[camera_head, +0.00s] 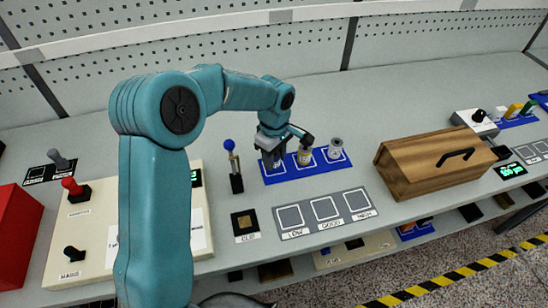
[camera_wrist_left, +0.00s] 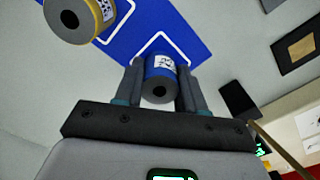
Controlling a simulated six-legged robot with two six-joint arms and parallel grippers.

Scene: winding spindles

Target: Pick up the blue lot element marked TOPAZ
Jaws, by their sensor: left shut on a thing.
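My left gripper (camera_head: 272,150) is at the left end of the blue mat (camera_head: 298,175). In the left wrist view its two fingers (camera_wrist_left: 160,92) are shut on the blue lot element (camera_wrist_left: 160,68), a short cylinder with a dark centre hole and a white label. The label is too small to read. The element is over the blue mat with white square outlines; I cannot tell whether it touches the mat. A yellow-banded element (camera_head: 305,155) and a grey-white element (camera_head: 335,148) stand to its right on the mat. My right gripper is not in view.
A wooden box with a handle (camera_head: 425,165) stands to the right. A blue-knobbed lever (camera_head: 232,165) stands left of the mat. In front are plates marked LOW, GOOD and HIGH (camera_head: 325,209). A red box (camera_head: 15,235) is at the far left. Bare table lies behind the mat.

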